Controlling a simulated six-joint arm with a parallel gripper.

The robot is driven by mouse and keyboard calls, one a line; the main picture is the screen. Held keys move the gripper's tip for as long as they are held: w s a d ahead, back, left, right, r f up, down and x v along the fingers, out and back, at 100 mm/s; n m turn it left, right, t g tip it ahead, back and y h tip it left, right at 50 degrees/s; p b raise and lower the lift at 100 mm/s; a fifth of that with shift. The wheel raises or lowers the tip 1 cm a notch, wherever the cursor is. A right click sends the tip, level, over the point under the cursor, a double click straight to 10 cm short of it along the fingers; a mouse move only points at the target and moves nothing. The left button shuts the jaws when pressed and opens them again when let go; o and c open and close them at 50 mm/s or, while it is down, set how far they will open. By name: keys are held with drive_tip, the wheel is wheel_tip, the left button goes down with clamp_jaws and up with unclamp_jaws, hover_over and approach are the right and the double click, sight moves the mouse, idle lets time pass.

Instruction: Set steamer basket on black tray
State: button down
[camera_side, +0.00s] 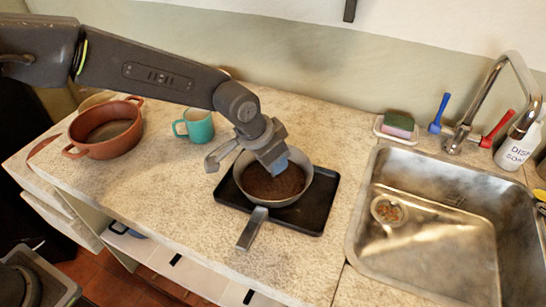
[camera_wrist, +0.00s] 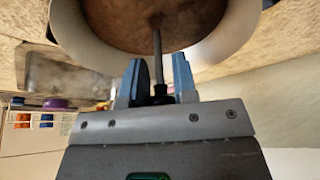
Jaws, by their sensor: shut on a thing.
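The steamer basket (camera_side: 274,187) appears as a round grey-walled vessel with a brown inside, over the middle of the black tray (camera_side: 318,223). A flat grey handle (camera_side: 252,228) extends from it past the tray's front edge. My gripper (camera_side: 284,166) is above the basket, its blue fingers pointing down into it. In the wrist view, the fingers are shut on a dark knob (camera_wrist: 161,95) at the end of a thin stem rising from the brown floor (camera_wrist: 120,22). I cannot tell whether the basket's underside touches the tray.
A steel sink (camera_side: 440,232) with a tap (camera_side: 500,95) lies to the right. A teal mug (camera_side: 197,126) and a terracotta pot (camera_side: 107,128) stand to the left.

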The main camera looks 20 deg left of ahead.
drive_tip(key=shift+f, duration=0.1)
drive_tip(key=c, duration=0.9)
unclamp_jaws()
drive_tip(key=shift+r, duration=0.2)
drive_tip(key=v, duration=1.2)
drive_tip(key=shift+w, duration=0.1)
